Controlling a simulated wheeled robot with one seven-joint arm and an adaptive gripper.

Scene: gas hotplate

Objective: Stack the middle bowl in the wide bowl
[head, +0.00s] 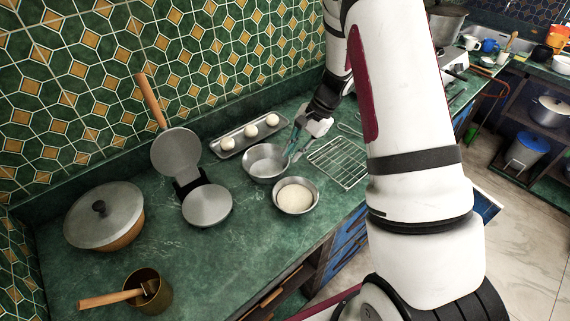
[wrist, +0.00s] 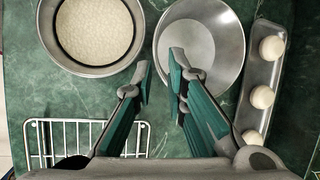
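Two metal bowls stand side by side on the green counter. One bowl is empty (head: 257,174), with a pale round bottom; it also shows at the upper right of the wrist view (wrist: 222,50). The other bowl (head: 296,211) holds something white and grainy; it is at the upper left of the wrist view (wrist: 52,54). I cannot tell which the task calls middle or wide. My gripper (head: 292,150) is open and empty at the empty bowl. In the wrist view its fingertips (wrist: 160,68) appear on either side of that bowl's near-left rim; contact is unclear.
A tray (head: 234,150) with white round pieces lies beside the empty bowl. A wire rack (head: 338,163) lies to the right. An open metal press (head: 207,206), a lidded pot (head: 104,215) and a brass pot (head: 153,296) stand left. Counter between them is clear.

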